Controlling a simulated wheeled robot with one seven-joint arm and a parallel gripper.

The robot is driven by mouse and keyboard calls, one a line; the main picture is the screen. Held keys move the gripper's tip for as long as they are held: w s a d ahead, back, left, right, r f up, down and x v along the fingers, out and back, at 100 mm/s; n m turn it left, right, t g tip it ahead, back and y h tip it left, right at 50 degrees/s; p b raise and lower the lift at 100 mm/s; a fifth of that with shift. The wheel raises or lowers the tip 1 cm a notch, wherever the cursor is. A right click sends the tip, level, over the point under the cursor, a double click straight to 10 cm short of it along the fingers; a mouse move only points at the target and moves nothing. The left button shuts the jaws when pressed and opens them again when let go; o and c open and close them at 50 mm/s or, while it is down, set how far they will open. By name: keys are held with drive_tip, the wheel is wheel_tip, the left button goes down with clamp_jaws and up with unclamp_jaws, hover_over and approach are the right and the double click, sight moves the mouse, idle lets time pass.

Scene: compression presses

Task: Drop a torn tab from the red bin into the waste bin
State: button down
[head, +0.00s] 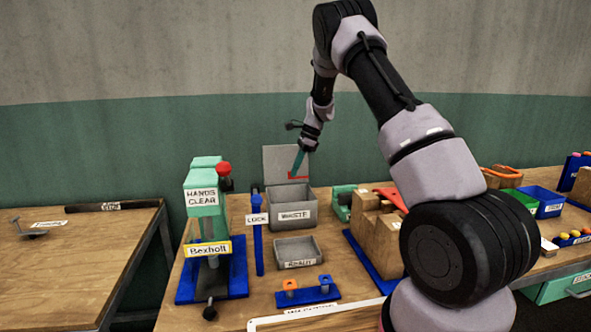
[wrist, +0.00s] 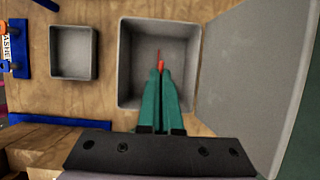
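My gripper (head: 296,165) has teal fingers, brought together and pointing down over the grey waste bin (head: 295,214), labelled WASTE. In the wrist view, the fingers (wrist: 161,72) are shut on a small, thin red-orange torn tab (wrist: 160,60) at their tips. The tab points into the opening of the waste bin (wrist: 127,62), whose visible floor looks empty. Red also shows by the fingertips in the head view, against the grey upright panel. I cannot make out the red bin; my arm hides part of the bench.
The grey upright panel (head: 273,163) stands behind the waste bin. A smaller grey tray (head: 313,250) sits in front of it. The teal press (head: 205,190) and a blue upright post (head: 258,245) stand to the left. Wooden blocks (head: 368,220) stand to the right.

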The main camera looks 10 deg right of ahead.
wheel_tip(320, 180, down, 6)
drive_tip(key=shift+r, duration=0.15)
idle(0.3)
drive_tip(key=c, duration=1.5)
unclamp_jaws()
drive_tip(key=o, duration=0.5)
drive_tip(key=shift+r, duration=0.1)
drive_tip(key=v, duration=1)
drive_tip(key=shift+s+d+r, duration=0.1)
drive_tip(key=shift+d+r, duration=0.05)
drive_tip(key=shift+r, duration=0.15)
